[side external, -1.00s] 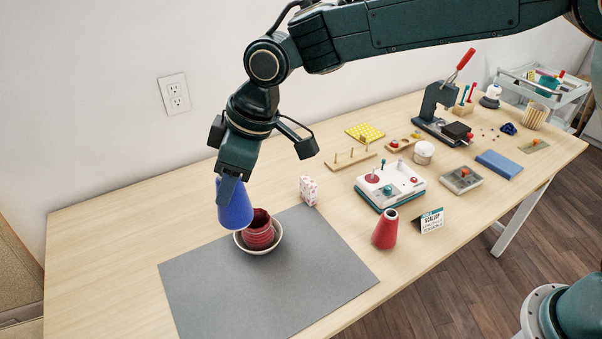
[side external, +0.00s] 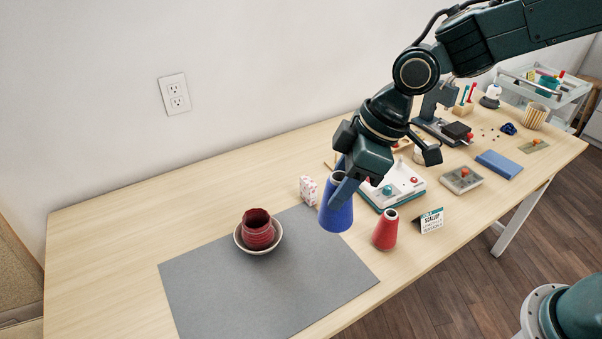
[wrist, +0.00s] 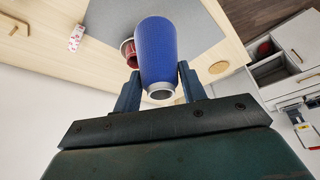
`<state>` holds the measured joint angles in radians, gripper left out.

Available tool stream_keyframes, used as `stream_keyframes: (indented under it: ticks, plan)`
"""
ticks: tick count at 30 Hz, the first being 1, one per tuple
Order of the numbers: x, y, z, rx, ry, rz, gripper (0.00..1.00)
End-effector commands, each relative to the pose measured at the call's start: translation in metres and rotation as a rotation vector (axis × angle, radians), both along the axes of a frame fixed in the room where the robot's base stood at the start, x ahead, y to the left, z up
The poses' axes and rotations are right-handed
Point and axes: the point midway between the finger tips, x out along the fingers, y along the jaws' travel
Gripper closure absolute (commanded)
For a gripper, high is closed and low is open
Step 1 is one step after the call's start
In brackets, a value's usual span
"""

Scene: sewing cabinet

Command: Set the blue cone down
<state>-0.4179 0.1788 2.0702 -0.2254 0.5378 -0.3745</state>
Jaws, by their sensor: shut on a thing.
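The blue cone (side external: 335,213) is a tapered thread spool, held upright with its narrow end up. My gripper (side external: 345,184) is shut on its upper part. In the wrist view the blue cone (wrist: 157,52) sits between the two fingers of my gripper (wrist: 160,88). In the side view the cone shows near the right part of the grey mat (side external: 250,295), just left of the red cone. I cannot tell for sure whether its base is clear of the surface.
A red cone (side external: 385,232) stands close to the right, beside a small sign (side external: 432,221). A dark red cup (side external: 257,230) sits in a white bowl (side external: 240,243) on the mat. The mat's front is clear.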

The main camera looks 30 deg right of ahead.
Motion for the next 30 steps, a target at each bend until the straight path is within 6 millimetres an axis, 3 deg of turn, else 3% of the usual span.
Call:
stream_keyframes:
  ticks: [6,11,30]
  plan:
    - [0.0,-0.001,-0.002,0.001,-0.001,0.0,0.94]
    - [-0.001,0.0,-0.015,-0.001,0.003,0.001,0.94]
    - [-0.001,-0.001,-0.128,-0.002,0.004,0.0,0.94]
